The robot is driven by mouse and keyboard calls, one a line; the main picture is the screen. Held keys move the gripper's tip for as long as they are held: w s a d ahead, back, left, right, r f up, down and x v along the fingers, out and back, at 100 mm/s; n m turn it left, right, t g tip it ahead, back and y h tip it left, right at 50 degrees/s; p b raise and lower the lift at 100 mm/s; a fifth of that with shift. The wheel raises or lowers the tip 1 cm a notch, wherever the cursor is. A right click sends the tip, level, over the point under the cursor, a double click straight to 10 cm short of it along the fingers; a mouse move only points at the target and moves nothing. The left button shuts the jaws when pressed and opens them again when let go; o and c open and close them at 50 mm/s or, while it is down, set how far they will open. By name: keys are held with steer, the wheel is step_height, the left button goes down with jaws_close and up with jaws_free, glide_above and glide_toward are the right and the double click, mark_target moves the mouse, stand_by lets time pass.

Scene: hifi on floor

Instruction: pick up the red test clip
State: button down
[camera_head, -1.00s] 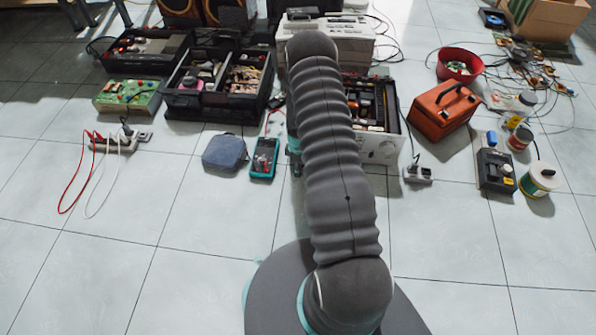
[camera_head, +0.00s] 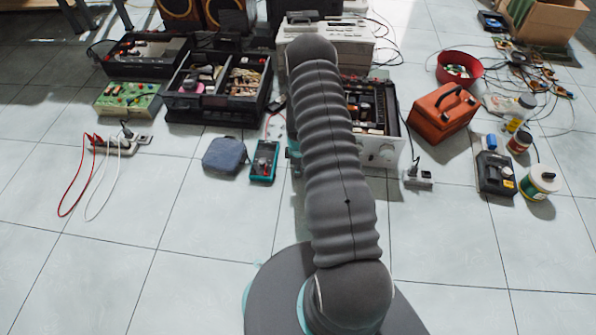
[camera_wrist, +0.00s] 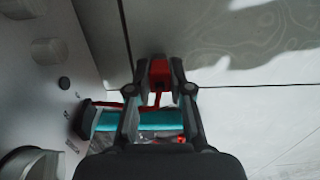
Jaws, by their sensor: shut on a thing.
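The red test clip (camera_wrist: 159,73) is between the fingertips of my gripper (camera_wrist: 160,66) in the wrist view. The fingers are closed on its sides. A red lead (camera_wrist: 130,105) runs from near the clip toward the left, over a teal multimeter (camera_wrist: 158,120) that is partly hidden behind my gripper. In the head view the multimeter (camera_head: 264,161) lies on the floor just left of my arm. My arm hides the clip and my gripper in that view.
A grey instrument with knobs (camera_wrist: 45,60) stands close on the left in the wrist view. In the head view a blue-grey pouch (camera_head: 225,155) lies left of the multimeter. An orange toolbox (camera_head: 443,112) stands to the right. The tiled floor in front is clear.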

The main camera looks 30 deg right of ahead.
steer(key=r, duration=0.4)
steer(key=shift+s+d+p, duration=0.1)
steer(key=shift+d+p, duration=0.15)
steer(key=shift+p, duration=0.1)
steer(key=s+d+r+p, duration=0.1)
steer(key=s+d+r, duration=0.6)
steer(key=d, duration=0.2)
step_height(320, 180, up, 6)
steer(key=p, duration=0.3)
steer(key=shift+w+r+p, duration=0.2)
steer(key=shift+w+p, duration=0.05)
steer(key=shift+p, duration=0.05)
stand_by(0.5)
